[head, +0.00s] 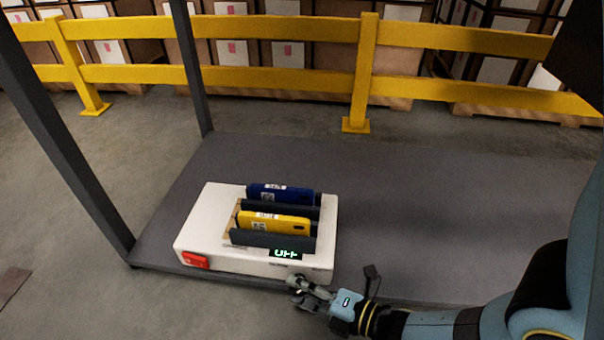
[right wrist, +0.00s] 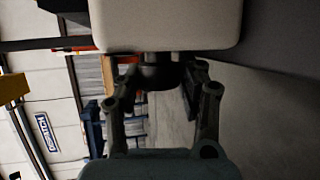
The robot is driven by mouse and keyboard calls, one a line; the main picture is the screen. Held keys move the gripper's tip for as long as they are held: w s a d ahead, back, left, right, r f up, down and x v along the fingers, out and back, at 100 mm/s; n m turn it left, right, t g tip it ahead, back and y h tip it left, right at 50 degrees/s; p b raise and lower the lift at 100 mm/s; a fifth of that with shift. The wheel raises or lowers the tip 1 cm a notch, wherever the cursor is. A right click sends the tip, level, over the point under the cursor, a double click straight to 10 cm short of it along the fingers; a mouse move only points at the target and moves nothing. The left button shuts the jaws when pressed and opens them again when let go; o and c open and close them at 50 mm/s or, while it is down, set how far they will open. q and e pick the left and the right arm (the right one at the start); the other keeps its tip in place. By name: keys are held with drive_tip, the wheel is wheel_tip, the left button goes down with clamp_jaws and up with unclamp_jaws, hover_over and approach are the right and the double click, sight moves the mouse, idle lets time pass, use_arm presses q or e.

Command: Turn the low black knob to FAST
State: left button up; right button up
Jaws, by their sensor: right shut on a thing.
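A white charger box (head: 205,225) stands on the grey platform, with a lit green display (head: 286,253) on its front that seems to read OFF. A red switch (head: 195,261) is at the front left of the box. The low black knob (right wrist: 160,76) sticks out from the white box in the right wrist view. My right gripper (head: 295,289) is at the box's front right corner, its fingers shut on the knob from both sides. In the head view the gripper hides the knob, and its pointer cannot be read. My left gripper is not in view.
A yellow battery (head: 275,223) and a blue battery (head: 268,194) stand in slots on top of the box. Dark posts (head: 72,150) rise at the platform's left side. A yellow rail (head: 280,78) runs behind. The platform (head: 440,200) is clear to the right.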

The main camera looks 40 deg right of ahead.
drive_tip(key=shift+s+f+t, duration=0.1)
drive_tip(key=shift+f+t, duration=0.1)
drive_tip(key=shift+t, duration=0.2)
drive_tip(key=shift+s+d+r+m, duration=0.1)
drive_tip(key=shift+s+d+m, duration=0.15)
drive_tip(key=shift+m, duration=0.05)
idle(1.4)
drive_tip(key=o, duration=1)
drive_tip(key=shift+o, duration=0.8)
drive_tip(key=shift+w+a, duration=0.1)
drive_tip(key=shift+w+a, duration=0.1)
drive_tip(key=v, duration=0.8)
